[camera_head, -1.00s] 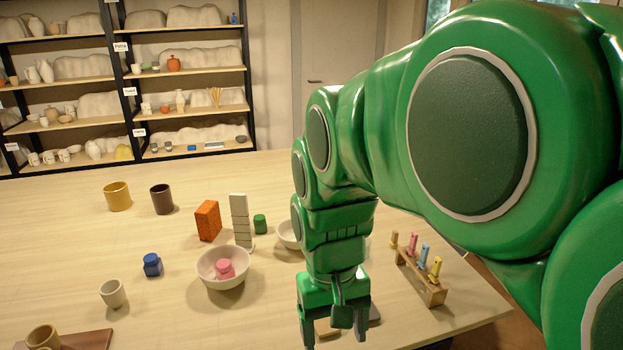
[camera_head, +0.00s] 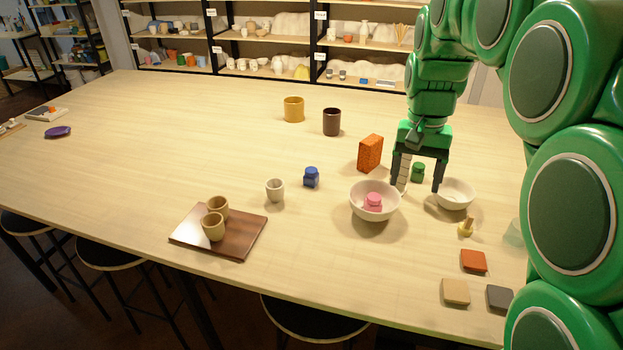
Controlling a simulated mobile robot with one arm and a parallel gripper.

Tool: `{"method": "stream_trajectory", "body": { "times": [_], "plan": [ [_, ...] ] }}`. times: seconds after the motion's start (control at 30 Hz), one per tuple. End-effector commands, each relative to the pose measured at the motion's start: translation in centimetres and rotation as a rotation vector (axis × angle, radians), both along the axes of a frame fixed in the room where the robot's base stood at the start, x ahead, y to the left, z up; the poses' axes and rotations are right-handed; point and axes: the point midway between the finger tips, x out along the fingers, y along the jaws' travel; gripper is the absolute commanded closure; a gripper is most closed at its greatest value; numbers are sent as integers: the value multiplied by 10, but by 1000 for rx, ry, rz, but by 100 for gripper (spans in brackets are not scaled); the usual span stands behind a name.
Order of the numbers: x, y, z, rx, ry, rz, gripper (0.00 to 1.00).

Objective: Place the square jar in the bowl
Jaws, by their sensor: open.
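My gripper (camera_head: 418,184) is open and points down, with its two fingers apart. A pink jar (camera_head: 374,201) sits inside a white bowl (camera_head: 360,208), just left of my gripper. A second white bowl (camera_head: 456,196) stands right of my gripper and looks empty. I cannot tell for sure which jar is the square one.
An orange brick (camera_head: 370,153) and a pale striped block (camera_head: 405,170), partly hidden by my left finger, stand close by. A brown cup (camera_head: 331,122), yellow cup (camera_head: 293,109) and grey cup (camera_head: 275,190) stand left. A dark wood tray (camera_head: 240,241) holds two cups. The far-left table is mostly clear.

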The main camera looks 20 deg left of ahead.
Motion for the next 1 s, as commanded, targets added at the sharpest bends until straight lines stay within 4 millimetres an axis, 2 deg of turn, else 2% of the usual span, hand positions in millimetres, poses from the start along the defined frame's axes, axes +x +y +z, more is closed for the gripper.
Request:
{"method": "stream_trajectory", "body": {
  "times": [0.03,0.2,0.5,1.0],
  "plan": [
    [13,8,-2,0,-2,0,26],
    [47,32,-7,-1,-12,-4,26],
    [100,79,-19,-1,-30,-10,26],
    [170,165,-57,7,-56,-18,26]
  ]
}}
